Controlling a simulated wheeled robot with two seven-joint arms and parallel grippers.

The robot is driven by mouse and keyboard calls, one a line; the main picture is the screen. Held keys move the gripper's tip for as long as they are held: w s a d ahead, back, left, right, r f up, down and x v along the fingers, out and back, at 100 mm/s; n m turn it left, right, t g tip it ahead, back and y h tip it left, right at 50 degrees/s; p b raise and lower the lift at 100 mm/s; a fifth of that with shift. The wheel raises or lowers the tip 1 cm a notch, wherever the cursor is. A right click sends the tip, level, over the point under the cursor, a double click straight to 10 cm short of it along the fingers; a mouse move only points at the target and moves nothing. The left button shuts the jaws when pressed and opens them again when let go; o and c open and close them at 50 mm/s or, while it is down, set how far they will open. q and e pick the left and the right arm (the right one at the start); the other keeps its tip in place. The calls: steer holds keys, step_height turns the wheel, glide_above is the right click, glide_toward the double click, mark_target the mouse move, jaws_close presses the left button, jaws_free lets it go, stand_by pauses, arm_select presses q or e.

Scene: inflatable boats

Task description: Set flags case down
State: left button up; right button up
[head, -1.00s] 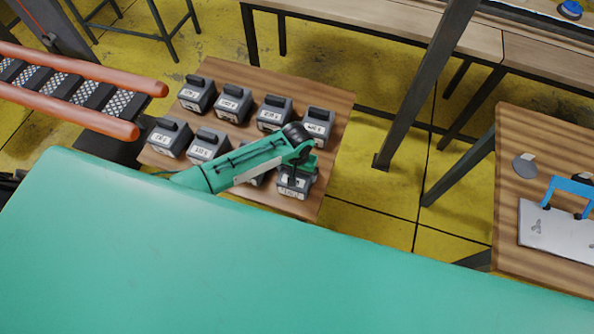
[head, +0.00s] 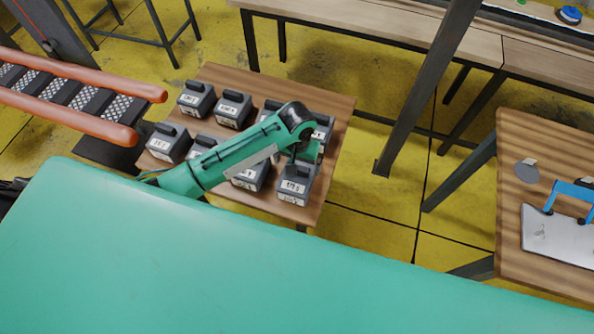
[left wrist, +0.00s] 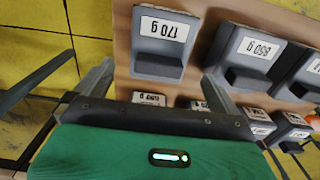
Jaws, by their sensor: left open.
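Several grey cases with dark handles and white weight labels stand in two rows on a wooden table (head: 328,110). None has a readable "flags" label. The front-right case (head: 297,183) stands upright near the table's corner; in the left wrist view it appears to be the one marked 170 g (left wrist: 160,52). My left gripper (head: 304,156) is over this case, partly hidden behind my green arm. In the left wrist view my left gripper (left wrist: 157,85) is open, its fingers apart and nothing held between them. My right gripper is not in view.
Neighbouring cases (left wrist: 250,58) stand close beside the front-right one. A conveyor with orange rails (head: 75,105) is at the left. A dark slanted post (head: 428,90) rises right of the table. Another wooden table with a blue-handled plate (head: 555,238) is at the far right.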

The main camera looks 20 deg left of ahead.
arm_select(q)
step_height(320, 180, up, 2)
steer(key=shift+r, duration=0.2)
stand_by(0.5)
